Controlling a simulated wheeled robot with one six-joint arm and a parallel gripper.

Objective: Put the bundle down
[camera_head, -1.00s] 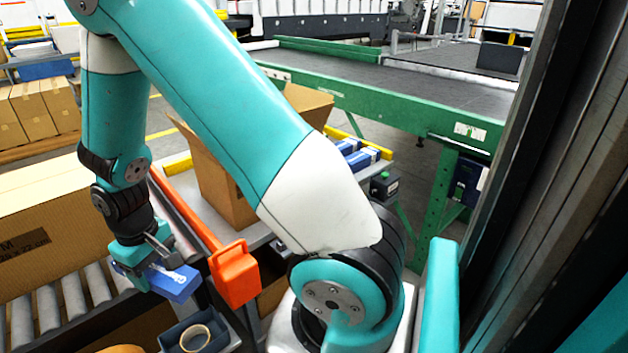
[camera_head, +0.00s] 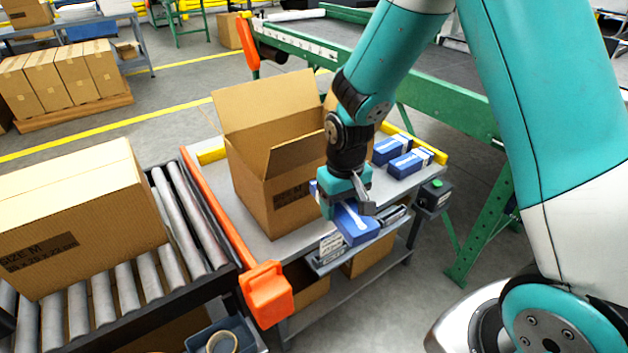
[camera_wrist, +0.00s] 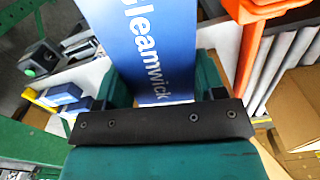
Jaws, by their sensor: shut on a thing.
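My gripper (camera_head: 347,200) is shut on a blue bundle (camera_head: 355,224) with white markings. It holds the bundle above the front edge of the grey table (camera_head: 262,243), just right of the open carton. In the wrist view the bundle (camera_wrist: 155,45) shows the lettering "leamwick" and lies between the fingers of my gripper (camera_wrist: 160,95). Two other blue and white bundles (camera_head: 408,163) lie on the table behind and to the right of my gripper. I cannot see the bundle's underside.
An open cardboard carton (camera_head: 282,205) stands on the table. An orange rail end (camera_head: 266,290) is at the front left, beside a roller conveyor (camera_head: 190,220) bearing a closed carton (camera_head: 80,215). A box with a green button (camera_head: 434,193) sits at the right. A green conveyor frame (camera_head: 450,110) runs behind.

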